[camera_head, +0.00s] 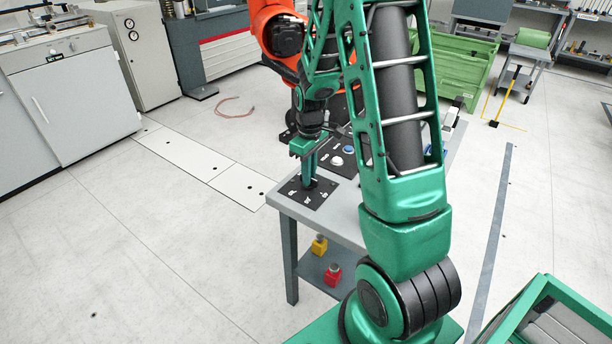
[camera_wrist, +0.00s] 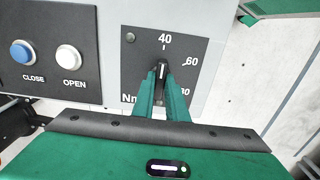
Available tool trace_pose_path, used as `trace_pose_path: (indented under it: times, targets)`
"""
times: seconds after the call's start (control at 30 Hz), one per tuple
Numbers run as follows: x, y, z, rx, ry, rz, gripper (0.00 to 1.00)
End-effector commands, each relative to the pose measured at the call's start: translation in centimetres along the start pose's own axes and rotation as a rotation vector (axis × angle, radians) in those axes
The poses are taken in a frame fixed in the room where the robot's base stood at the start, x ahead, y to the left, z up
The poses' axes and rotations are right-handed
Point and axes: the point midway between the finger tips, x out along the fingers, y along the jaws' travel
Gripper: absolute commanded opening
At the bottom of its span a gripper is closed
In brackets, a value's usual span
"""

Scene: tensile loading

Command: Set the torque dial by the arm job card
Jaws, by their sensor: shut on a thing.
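The torque dial is a black knob (camera_wrist: 162,69) on a dark plate (camera_wrist: 133,60) in the wrist view. The plate reads 40 at the top and 60 to the right; a lower-right number and the "Nm" mark are partly hidden by my fingers. The knob's white line points about at 40. My gripper (camera_wrist: 162,84) is shut on the knob from above. In the head view the dial plate (camera_head: 322,198) lies at the near left corner of the grey table, with my gripper (camera_head: 309,181) down on it. I cannot make out the arm job card.
Left of the dial in the wrist view is a panel with a blue CLOSE button (camera_wrist: 21,51) and a white OPEN button (camera_wrist: 69,57). An orange robot arm (camera_head: 272,25) stands behind the table. Yellow (camera_head: 319,246) and red (camera_head: 332,274) items sit on the lower shelf.

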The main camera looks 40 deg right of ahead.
Motion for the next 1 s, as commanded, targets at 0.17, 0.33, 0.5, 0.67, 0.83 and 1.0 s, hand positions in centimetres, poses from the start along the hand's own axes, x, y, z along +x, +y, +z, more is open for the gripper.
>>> trace_pose_path:
  times: [0.17,0.33,0.5,0.67,0.83,1.0]
  targets:
    - [-0.01,-0.10,-0.04,0.044,0.001,-0.004,0.00]
    - [-0.01,-0.07,-0.03,0.143,0.001,-0.003,0.00]
    - [-0.02,-0.05,-0.02,0.288,0.000,-0.003,0.00]
    - [-0.02,-0.05,-0.03,0.441,0.000,-0.003,0.00]
    - [-0.03,-0.04,-0.03,0.601,0.000,-0.003,0.00]
    - [-0.03,-0.06,-0.05,0.748,0.000,-0.003,0.00]
